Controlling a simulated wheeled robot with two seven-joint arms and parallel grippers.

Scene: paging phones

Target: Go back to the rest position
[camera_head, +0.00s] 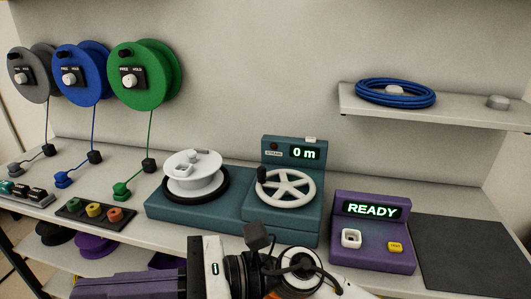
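Part of one of my arms shows at the bottom centre, with a white joint, dark wrist parts and a white and black block. It appears to come in from the lower right, so I take it as my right arm. My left gripper is not seen.
Behind the arm stand a teal winder (222,207) reading "0 m" and a purple tester (372,256) reading "READY". Grey (42,85), blue (93,80) and green (158,85) reels hang at left. A dark mat (465,250) lies bare at right. A shelf (460,113) holds a blue coil (395,93).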

